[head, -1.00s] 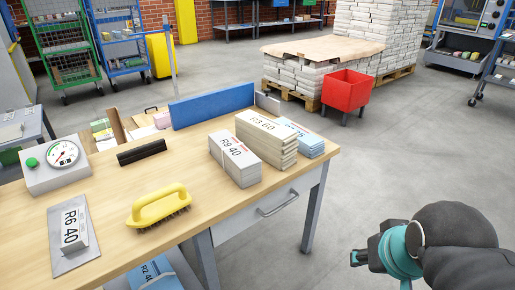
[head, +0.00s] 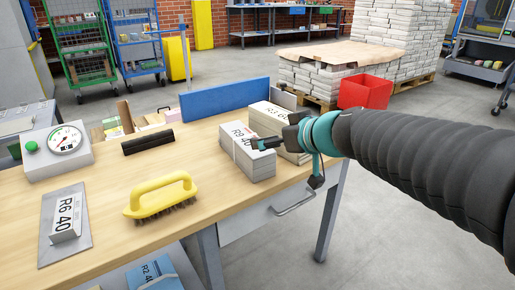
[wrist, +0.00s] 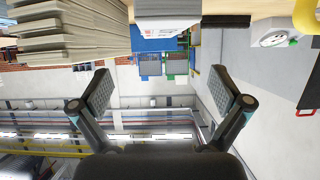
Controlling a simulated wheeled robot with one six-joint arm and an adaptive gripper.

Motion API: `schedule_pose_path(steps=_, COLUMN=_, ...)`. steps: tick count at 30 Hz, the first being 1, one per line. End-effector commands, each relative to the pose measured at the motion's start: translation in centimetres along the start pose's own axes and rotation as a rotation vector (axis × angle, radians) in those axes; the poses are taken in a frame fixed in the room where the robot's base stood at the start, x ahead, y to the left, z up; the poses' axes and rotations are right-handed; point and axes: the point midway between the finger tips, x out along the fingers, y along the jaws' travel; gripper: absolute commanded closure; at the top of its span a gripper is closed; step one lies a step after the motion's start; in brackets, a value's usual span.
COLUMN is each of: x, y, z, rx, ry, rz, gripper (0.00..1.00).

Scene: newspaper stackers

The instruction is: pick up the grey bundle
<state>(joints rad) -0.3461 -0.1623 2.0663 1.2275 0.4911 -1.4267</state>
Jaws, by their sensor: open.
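The grey bundle (head: 244,163), labelled R9 40, stands on the wooden table near its right front edge. My gripper (head: 284,160) is just to its right in the head view, overlapping its upper right corner in the picture. In the wrist view my gripper (wrist: 160,95) is open, with nothing between the fingers. The grey bundle (wrist: 167,12) shows there at the top middle, beyond the fingers. I cannot tell whether any finger touches it.
The cream R3 60 bundle (head: 277,117) stands right behind, partly covered by my gripper. A yellow brush (head: 160,196), black bar (head: 147,140), dial scale (head: 57,149) and R6 40 block (head: 66,216) share the table (head: 110,185). A blue panel (head: 222,98) lines the back.

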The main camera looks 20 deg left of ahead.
Motion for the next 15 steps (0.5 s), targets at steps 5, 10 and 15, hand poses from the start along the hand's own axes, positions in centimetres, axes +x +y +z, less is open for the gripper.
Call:
schedule_pose_path(steps=5, x=2.5, y=-0.1, z=-0.1, rx=-0.003, ry=0.003, rz=-0.003, gripper=0.00)
schedule_pose_path(steps=10, x=5.6, y=-0.1, z=-0.1, rx=-0.003, ry=0.002, rz=-0.003, gripper=0.00)
schedule_pose_path(steps=15, x=7.8, y=-0.1, z=-0.1, rx=-0.004, ry=0.003, rz=-0.002, gripper=0.00)
